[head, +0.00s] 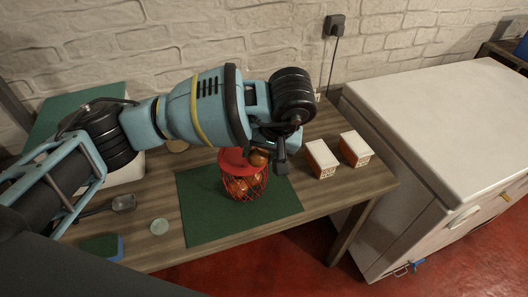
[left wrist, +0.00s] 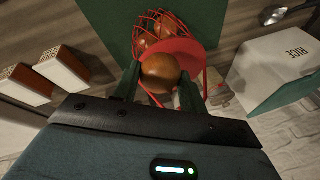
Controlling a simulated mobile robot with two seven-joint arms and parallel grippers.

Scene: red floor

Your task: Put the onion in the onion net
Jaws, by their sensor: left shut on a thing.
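The onion (left wrist: 160,72) is brown and round, and in the left wrist view it sits between the two fingers of my left gripper (left wrist: 160,88). My left gripper (head: 270,160) is shut on it. In the head view the onion (head: 259,158) shows partly beneath the gripper, at the right side of the net's red rim. The onion net (head: 244,186) is a red mesh with a red top piece, standing on the green mat (head: 205,215). Several onions are inside it. In the left wrist view the net (left wrist: 188,50) lies just beyond the held onion. My right gripper is not in view.
Two white-and-orange boxes (head: 321,160) stand right of the mat. A ladle (head: 122,203), a small round disc (head: 159,227) and a blue-green sponge (head: 104,247) lie at the left. A rice container (left wrist: 275,65) shows in the left wrist view. A white chest (head: 440,120) stands right of the table.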

